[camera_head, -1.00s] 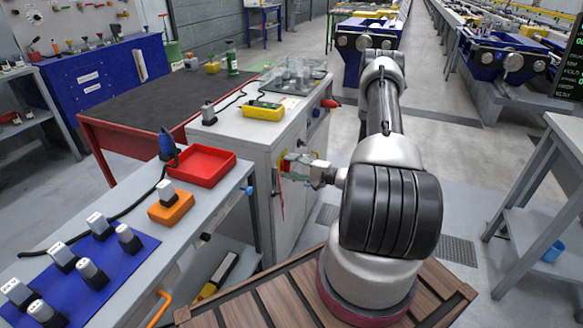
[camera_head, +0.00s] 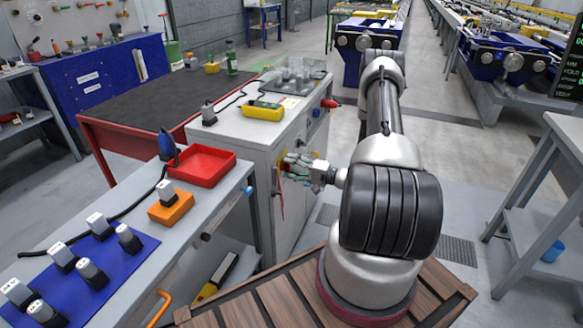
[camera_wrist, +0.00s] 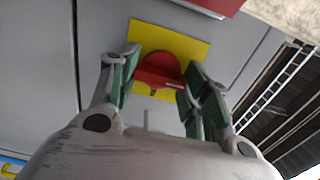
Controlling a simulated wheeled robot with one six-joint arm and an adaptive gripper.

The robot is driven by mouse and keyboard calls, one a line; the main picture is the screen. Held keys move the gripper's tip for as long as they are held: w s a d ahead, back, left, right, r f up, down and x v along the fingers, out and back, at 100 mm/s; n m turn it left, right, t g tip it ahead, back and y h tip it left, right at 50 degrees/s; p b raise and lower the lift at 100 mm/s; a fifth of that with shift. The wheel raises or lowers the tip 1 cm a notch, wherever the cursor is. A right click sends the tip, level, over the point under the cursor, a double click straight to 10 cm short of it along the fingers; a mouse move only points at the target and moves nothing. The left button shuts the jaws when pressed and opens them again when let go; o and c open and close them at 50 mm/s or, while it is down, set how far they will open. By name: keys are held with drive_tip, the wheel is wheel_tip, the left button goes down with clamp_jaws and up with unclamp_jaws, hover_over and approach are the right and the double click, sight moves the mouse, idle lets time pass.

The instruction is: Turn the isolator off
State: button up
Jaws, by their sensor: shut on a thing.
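The isolator is a red rotary knob (camera_wrist: 158,70) on a square yellow plate (camera_wrist: 190,47), fixed to the front of the grey cabinet (camera_wrist: 40,70). In the wrist view the knob sits between the green-padded fingers of my gripper (camera_wrist: 160,84), with one finger on each side. My gripper is shut on the knob. In the head view my gripper (camera_head: 292,166) is at the cabinet's front face and hides most of the knob and plate.
A red strip (camera_head: 281,200) hangs on the cabinet front below the gripper. A yellow meter (camera_head: 263,111) lies on the cabinet top. A bench with a red tray (camera_head: 201,165) and an orange block (camera_head: 171,207) stands at left. Open floor lies right of the cabinet.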

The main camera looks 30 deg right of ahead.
drive_tip(key=o, duration=1.1)
drive_tip(key=v, duration=1.2)
drive_tip(key=shift+d, duration=0.1)
